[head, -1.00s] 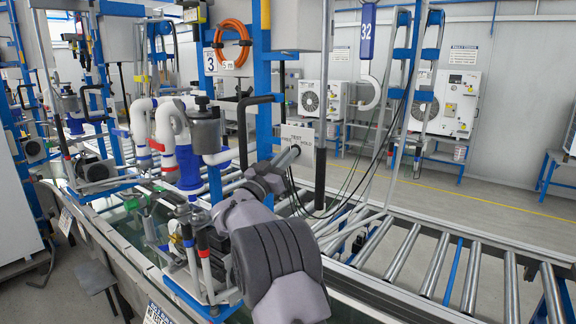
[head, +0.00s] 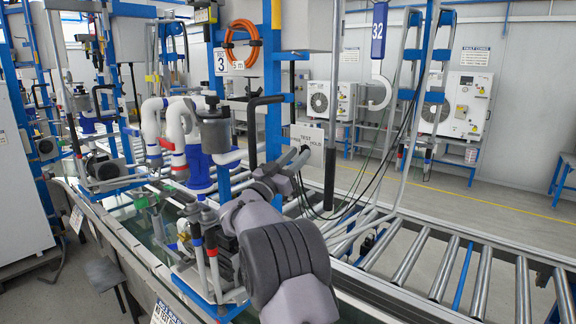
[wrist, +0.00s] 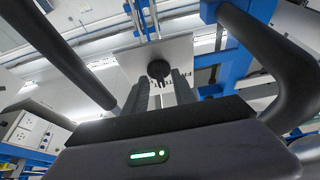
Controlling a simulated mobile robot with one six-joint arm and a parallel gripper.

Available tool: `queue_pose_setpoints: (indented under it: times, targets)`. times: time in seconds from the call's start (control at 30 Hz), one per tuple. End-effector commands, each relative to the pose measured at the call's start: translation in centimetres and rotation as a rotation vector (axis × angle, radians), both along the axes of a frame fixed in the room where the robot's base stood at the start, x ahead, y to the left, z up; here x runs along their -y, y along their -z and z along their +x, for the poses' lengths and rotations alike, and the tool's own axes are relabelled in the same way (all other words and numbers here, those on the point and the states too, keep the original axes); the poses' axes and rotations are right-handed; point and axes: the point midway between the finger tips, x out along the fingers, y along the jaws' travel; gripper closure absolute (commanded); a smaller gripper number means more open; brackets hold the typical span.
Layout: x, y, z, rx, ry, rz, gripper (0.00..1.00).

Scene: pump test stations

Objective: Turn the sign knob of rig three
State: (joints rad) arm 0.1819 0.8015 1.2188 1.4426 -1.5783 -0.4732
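Rig three carries a number plate with a 3 (head: 219,62) on its blue post. A pale sign plate (head: 310,136) lettered TEST and HOLD hangs right of that post, partly covered by my gripper (head: 297,158). In the wrist view the underside of the plate (wrist: 127,62) is ahead, with a round black knob (wrist: 158,69) on it. My gripper (wrist: 161,80) points at the knob, its two dark fingers apart with a gap between them. The knob shows at the far end of that gap; I cannot tell whether the fingers touch it. Nothing is visibly held.
A black bent pipe (wrist: 275,60) passes close at the right of my gripper, and a dark bar (wrist: 60,50) at its left. Black cables (head: 375,165) hang right of the sign. A roller conveyor (head: 445,270) runs along the right.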

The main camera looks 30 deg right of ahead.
Motion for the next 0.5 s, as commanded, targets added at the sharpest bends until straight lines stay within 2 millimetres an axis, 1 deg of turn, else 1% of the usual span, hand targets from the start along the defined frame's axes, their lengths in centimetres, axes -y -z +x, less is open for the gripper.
queue_pose_setpoints:
  times: [0.07,0.17,0.4,0.5]
  targets:
    - [-1.1,0.5,-0.3,-0.002,-0.003,0.002,0.68]
    - [-3.3,1.4,-1.0,-0.003,-0.003,0.001,0.68]
    - [-10.0,4.3,-3.3,-0.003,-0.004,0.0,0.68]
    - [-12.2,5.3,-4.2,-0.002,-0.004,0.0,0.68]
